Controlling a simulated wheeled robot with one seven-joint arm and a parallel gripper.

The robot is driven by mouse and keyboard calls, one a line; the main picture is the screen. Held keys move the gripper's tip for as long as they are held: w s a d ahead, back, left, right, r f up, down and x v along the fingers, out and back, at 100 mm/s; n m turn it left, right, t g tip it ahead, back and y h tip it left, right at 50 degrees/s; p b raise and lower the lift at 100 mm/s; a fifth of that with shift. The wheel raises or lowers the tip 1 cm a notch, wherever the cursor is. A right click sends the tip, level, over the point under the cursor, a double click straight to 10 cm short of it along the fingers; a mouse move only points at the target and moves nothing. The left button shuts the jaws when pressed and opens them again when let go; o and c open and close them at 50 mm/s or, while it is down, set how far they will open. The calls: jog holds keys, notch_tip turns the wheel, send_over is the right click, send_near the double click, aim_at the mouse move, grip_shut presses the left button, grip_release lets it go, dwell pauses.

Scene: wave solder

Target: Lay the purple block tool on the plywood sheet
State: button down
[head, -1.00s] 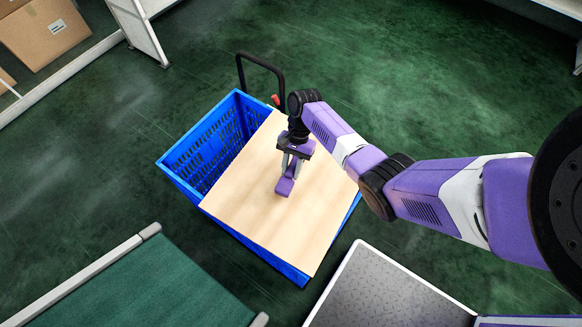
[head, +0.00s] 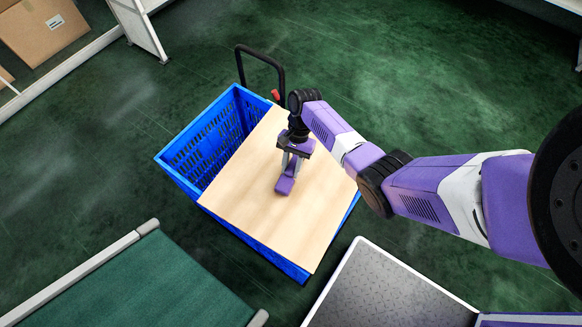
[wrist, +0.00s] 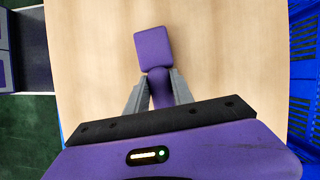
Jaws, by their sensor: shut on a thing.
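The plywood sheet (head: 245,205) lies across the top of a blue crate, covering most of its opening. The purple block tool (head: 284,186) is at the middle of the sheet, below my gripper (head: 291,168). In the wrist view the tool's square block (wrist: 154,48) points away from me, and its narrower handle (wrist: 160,88) sits between the two grey fingers of my gripper (wrist: 158,98). The fingers are shut on the handle. The tool is on or just above the plywood; I cannot tell whether it touches.
The blue crate (head: 185,180) stands on a trolley with a black handle (head: 262,58). Its left part is open. A green-topped surface (head: 165,285) is at lower left and a grey metal-topped surface (head: 385,290) at lower right. Bare plywood surrounds the tool.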

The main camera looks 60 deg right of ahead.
jog(key=shift+f, duration=0.35)
jog(key=c, duration=1)
grip_release()
jog(key=shift+v, duration=3.9)
